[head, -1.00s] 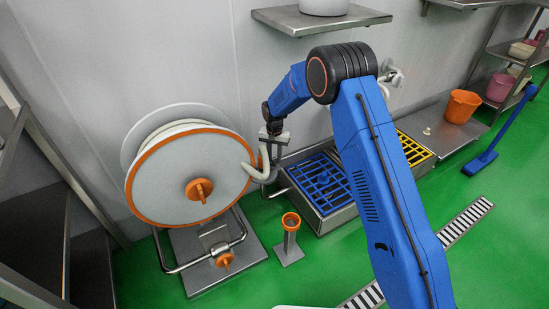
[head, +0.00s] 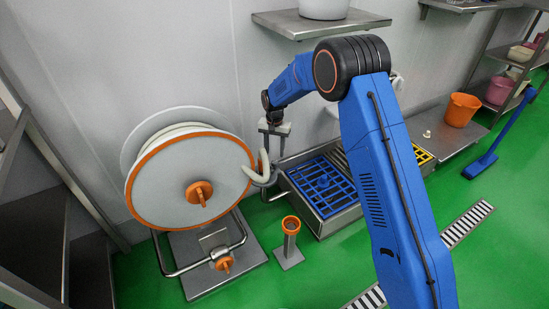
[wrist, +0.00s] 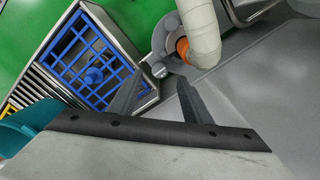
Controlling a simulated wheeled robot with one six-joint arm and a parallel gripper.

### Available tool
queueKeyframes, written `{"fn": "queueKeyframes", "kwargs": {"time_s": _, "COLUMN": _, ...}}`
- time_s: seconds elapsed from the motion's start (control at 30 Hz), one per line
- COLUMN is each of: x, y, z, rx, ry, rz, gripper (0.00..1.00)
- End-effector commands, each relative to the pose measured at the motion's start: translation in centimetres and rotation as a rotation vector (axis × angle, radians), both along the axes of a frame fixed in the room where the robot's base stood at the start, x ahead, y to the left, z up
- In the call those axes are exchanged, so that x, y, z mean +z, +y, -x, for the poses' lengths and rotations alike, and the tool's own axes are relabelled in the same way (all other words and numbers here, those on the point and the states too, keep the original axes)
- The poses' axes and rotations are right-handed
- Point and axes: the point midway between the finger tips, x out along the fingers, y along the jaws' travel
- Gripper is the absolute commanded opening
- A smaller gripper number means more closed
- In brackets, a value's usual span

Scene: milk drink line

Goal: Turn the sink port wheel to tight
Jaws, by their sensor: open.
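My gripper (head: 272,152) is open and empty, pointing down beside the wall. In the wrist view its two dark fingers (wrist: 160,78) are spread apart. Just beyond the tips is a grey round port fitting (wrist: 163,38) with an orange ring inside and a small grey knob (wrist: 160,70) on its near side. A thick cream hose end (wrist: 202,35) bends over the fitting; it also shows in the head view (head: 263,163). I cannot tell for sure which part is the sink port wheel.
A large hose reel (head: 165,185) with an orange rim and knob stands left of my gripper. An orange-topped post (head: 291,226) stands in front. A steel shelf (head: 315,20) hangs above. Green floor is open in front.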

Motion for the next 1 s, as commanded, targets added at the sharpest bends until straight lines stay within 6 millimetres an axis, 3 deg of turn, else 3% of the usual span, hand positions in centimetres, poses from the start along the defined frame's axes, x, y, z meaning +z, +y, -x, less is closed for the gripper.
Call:
{"fn": "queueKeyframes", "kwargs": {"time_s": 0.2, "x": 4.6, "y": 0.0, "z": -0.1, "rx": 0.0, "ry": -0.003, "rz": -0.001, "gripper": 0.44}}
{"fn": "queueKeyframes", "kwargs": {"time_s": 0.5, "x": 9.4, "y": 0.0, "z": -0.1, "rx": 0.0, "ry": -0.002, "rz": -0.002, "gripper": 0.44}}
{"fn": "queueKeyframes", "kwargs": {"time_s": 0.7, "x": 10.8, "y": 0.0, "z": 0.0, "rx": 0.0, "ry": -0.001, "rz": -0.001, "gripper": 0.44}}
{"fn": "queueKeyframes", "kwargs": {"time_s": 1.0, "x": 11.0, "y": 0.0, "z": 0.0, "rx": 0.0, "ry": -0.001, "rz": -0.001, "gripper": 0.44}}
